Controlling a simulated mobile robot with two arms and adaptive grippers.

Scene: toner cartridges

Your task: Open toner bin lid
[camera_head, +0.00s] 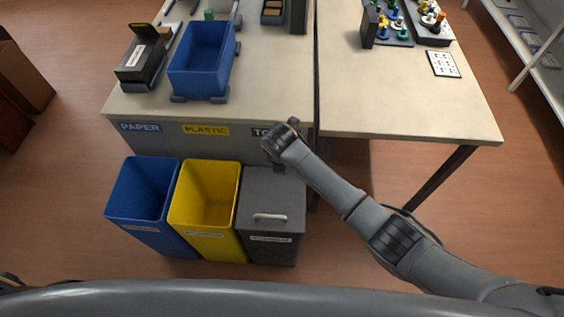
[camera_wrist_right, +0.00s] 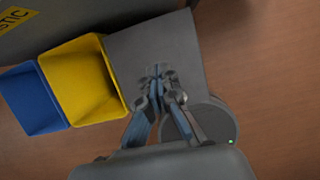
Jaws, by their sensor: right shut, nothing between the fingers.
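The toner bin (camera_head: 267,248) is a dark grey bin at the right end of a row of three. Its flat lid (camera_head: 262,188) is down and has a light grey bar handle (camera_head: 270,217) near the front edge. My right gripper (camera_head: 279,168) is above the rear part of the lid, behind the handle. In the right wrist view, my right gripper (camera_wrist_right: 160,72) is shut and empty over the grey lid (camera_wrist_right: 160,42). The handle does not show in that view. Whether the fingertips touch the lid cannot be told. My left gripper is not in view.
An open yellow bin (camera_head: 207,205) and an open blue bin (camera_head: 143,195) stand left of the toner bin. Behind them is a table (camera_head: 270,95) with a blue crate (camera_head: 203,60) and a black box (camera_head: 143,62). The floor before the bins is clear.

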